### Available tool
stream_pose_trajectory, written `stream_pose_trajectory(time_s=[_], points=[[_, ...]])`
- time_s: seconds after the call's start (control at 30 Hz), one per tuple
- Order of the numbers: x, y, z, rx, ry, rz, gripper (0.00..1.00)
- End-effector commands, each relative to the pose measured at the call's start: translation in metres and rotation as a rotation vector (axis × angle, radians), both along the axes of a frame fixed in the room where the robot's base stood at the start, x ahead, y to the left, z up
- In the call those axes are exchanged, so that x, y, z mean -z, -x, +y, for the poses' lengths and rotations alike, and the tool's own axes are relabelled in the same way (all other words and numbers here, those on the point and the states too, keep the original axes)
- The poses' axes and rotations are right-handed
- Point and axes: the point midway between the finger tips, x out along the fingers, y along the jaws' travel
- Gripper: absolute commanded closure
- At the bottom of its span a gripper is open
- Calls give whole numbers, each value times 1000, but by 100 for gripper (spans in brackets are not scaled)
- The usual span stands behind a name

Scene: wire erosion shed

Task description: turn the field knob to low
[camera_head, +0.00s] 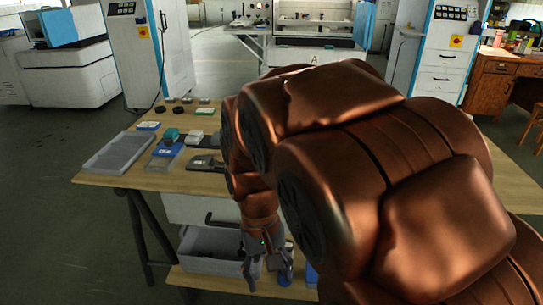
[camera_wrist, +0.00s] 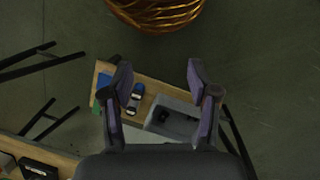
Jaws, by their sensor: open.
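I cannot pick out the field knob or any low marking in either view. My gripper (camera_head: 266,278) hangs in front of the workbench, pointing down over the lower shelf. In the wrist view my gripper (camera_wrist: 160,72) is open, with nothing between its fingers. Below and beyond the fingers are the shelf (camera_wrist: 162,88), a grey bin (camera_wrist: 185,102) with a dark thing in it, and small blue and silver items (camera_wrist: 134,98). My arm hides the right part of the bench in the head view.
The workbench top (camera_head: 112,172) carries a grey tray (camera_head: 113,153) and several small blocks. A grey bin (camera_head: 205,264) sits on the lower shelf. White machine cabinets (camera_head: 150,50) stand behind. A woven basket (camera_wrist: 157,14) is on the floor. Floor at left is clear.

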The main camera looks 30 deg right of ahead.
Motion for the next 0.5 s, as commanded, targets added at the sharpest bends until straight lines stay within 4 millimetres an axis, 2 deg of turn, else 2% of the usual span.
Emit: stream_pose_trajectory(time_s=[0.03, 0.13, 0.3, 0.5], points=[[-22, -17, -10, 53, 10, -2, 40], [-42, -44, -27, 145, 25, 3, 40], [-71, -88, -60, 283, 46, 8, 40], [-96, -134, -100, 416, 57, 21, 40]])
